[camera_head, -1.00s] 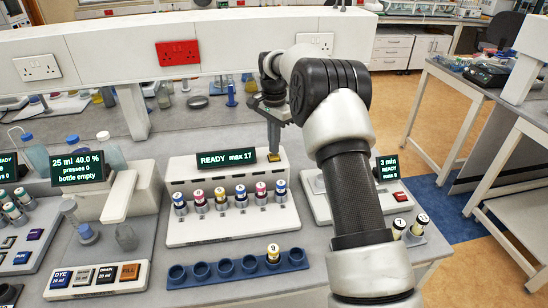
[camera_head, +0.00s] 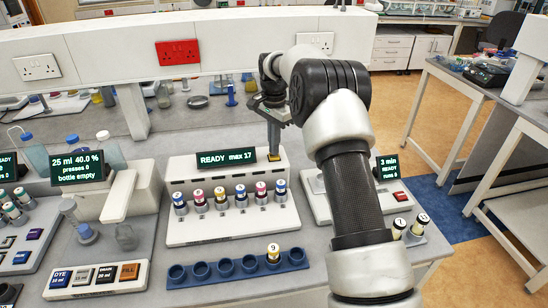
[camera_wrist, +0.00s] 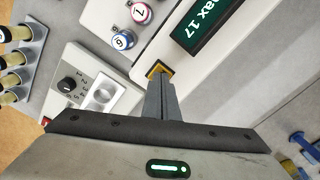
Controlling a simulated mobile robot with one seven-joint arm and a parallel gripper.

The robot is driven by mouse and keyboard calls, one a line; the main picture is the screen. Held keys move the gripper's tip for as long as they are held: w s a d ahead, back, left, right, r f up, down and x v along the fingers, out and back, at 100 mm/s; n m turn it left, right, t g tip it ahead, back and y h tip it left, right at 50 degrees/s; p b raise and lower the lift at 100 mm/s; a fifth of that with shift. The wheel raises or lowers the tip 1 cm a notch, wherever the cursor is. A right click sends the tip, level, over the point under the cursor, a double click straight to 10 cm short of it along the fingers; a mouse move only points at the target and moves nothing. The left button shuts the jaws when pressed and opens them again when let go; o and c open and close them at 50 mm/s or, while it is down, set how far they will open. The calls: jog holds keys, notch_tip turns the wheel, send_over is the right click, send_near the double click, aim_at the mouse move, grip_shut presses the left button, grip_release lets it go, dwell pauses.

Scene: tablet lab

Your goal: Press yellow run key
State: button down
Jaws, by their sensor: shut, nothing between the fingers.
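The yellow run key (camera_head: 276,157) sits at the back right of the white centrifuge-like unit (camera_head: 232,227), right of its "READY max 17" display (camera_head: 227,158). In the wrist view the key (camera_wrist: 158,69) shows as a yellow square with a dark edge, partly covered by the fingertips. My gripper (camera_head: 274,153) points down, shut and empty, with its tips at the key. It also shows in the wrist view (camera_wrist: 160,82). I cannot tell whether the tips touch the key or hover just above it.
Several numbered vials (camera_head: 220,199) stand in the unit's front row. A blue rack (camera_head: 226,267) holds one vial. A smaller unit with a red key (camera_head: 400,197) and two vials (camera_head: 399,229) is on the right. A white beam with sockets (camera_head: 110,58) runs behind.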

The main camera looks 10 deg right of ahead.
jog(key=shift+f, duration=0.5)
jog(key=shift+r, duration=0.1)
jog(key=shift+r+p, duration=1.55)
jog(key=shift+r, duration=0.4)
notch_tip(320, 180, up, 8)
jog(key=p, duration=0.2)
